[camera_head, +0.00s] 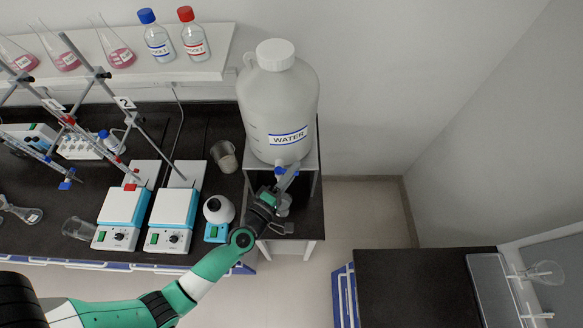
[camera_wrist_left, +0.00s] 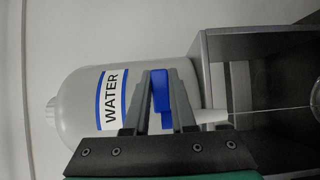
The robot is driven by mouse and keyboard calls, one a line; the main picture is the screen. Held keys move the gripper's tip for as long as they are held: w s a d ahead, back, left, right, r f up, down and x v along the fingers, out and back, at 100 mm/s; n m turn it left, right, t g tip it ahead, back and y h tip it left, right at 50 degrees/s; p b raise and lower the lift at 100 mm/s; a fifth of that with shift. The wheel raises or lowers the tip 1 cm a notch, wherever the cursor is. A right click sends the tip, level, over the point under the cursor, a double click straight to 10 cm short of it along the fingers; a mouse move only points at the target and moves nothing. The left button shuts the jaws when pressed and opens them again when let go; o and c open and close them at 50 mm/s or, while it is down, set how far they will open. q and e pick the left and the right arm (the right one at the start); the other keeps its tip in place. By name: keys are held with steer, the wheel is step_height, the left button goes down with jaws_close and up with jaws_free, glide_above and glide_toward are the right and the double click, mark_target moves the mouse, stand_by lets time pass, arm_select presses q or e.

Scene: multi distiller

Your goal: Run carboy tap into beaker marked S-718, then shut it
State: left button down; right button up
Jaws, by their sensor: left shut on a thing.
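The white carboy (camera_head: 278,105) labelled WATER stands on a stand at the back, its tap (camera_head: 281,170) low on its front. My left gripper (camera_head: 276,190) reaches the tap from the front left. In the left wrist view, my gripper (camera_wrist_left: 158,115) is shut on the tap's blue handle (camera_wrist_left: 161,92). A thin stream runs from the pale spout (camera_wrist_left: 210,116) toward a glass vessel (camera_wrist_left: 316,94) cut off at the right edge. A clear vessel (camera_head: 284,208) shows below the tap, partly hidden by my gripper. I cannot read S-718 on it. My right gripper is out of view.
Two hotplates (camera_head: 173,205), a round white device (camera_head: 218,210) and two glass beakers (camera_head: 224,155) (camera_head: 76,228) are on the bench left of the stand. Clamp stands rise further left. A shelf (camera_head: 130,62) holds flasks and bottles. Floor shows right of the stand.

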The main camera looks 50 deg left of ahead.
arm_select(q)
steer(key=shift+w+a+n+g+y+p, duration=0.15)
steer(key=shift+n+g+y+p, duration=0.15)
steer(key=shift+n+y+p, duration=0.45)
steer(key=shift+w+a+n+g+y+p, duration=0.15)
steer(key=shift+n+g+y+p, duration=0.25)
steer(key=shift+y, duration=0.65)
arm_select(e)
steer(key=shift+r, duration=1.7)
arm_select(q)
steer(key=shift+f, duration=0.1)
steer(key=c, duration=0.7)
jaws_free()
steer(key=shift+c, duration=0.2)
